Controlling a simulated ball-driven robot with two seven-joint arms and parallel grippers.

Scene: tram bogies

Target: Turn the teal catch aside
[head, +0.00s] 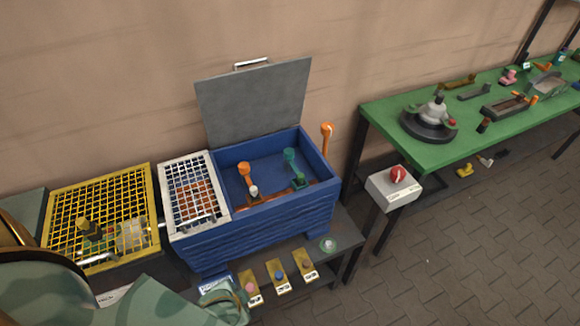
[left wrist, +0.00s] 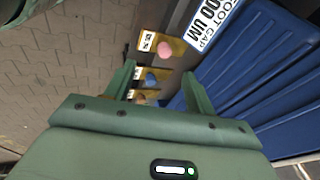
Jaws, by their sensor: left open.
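The teal catch (head: 290,160) stands inside the open blue box (head: 262,225), on the right side of its interior. An orange catch (head: 246,175) stands to its left inside the box. My left gripper (head: 228,297) is low in front of the box, well apart from the teal catch. In the left wrist view its two green fingers (left wrist: 158,72) are spread with nothing between them. They point toward brass plates with a pink knob (left wrist: 165,48) and a blue knob (left wrist: 151,77). The teal catch is out of that view. My right gripper is not seen.
The grey lid (head: 255,100) stands raised behind the box. A white-framed grille (head: 168,205) and a yellow mesh cover (head: 60,192) lie to the left. An orange lever (head: 327,133) rises at the box's right end. A red knob (head: 398,174) and green bench (head: 380,118) are farther right.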

